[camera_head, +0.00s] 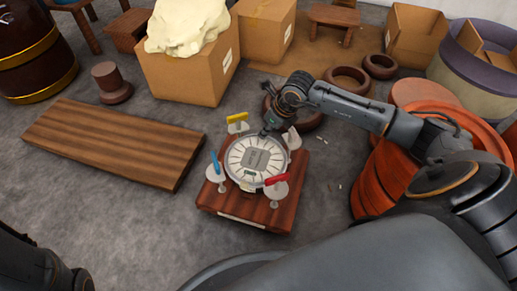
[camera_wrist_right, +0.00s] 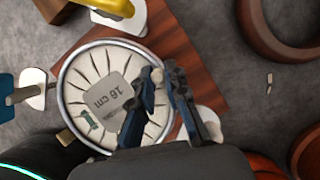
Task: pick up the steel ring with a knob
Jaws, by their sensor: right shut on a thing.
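The steel ring with a knob (camera_head: 225,163) is a thin metal hoop around a pale round disc with dark radial slots and a grey "16 cm" label. It also shows in the right wrist view (camera_wrist_right: 61,98). My right gripper (camera_head: 267,132) reaches its far edge from the right. In the right wrist view, the blue-black fingers (camera_wrist_right: 160,78) are closed at the ring's edge around a small pale piece, seemingly the knob, mostly hidden by the fingers. I cannot tell whether the ring is lifted off the disc. My left gripper is outside the views.
The disc is over a reddish wooden base (camera_head: 236,211). Clamps with yellow (camera_head: 237,117), blue (camera_head: 214,163) and red (camera_head: 276,180) handles surround it. A striped board (camera_head: 115,140) lies left. Orange drums (camera_head: 372,185) stand right. Cardboard boxes (camera_head: 188,75) are behind.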

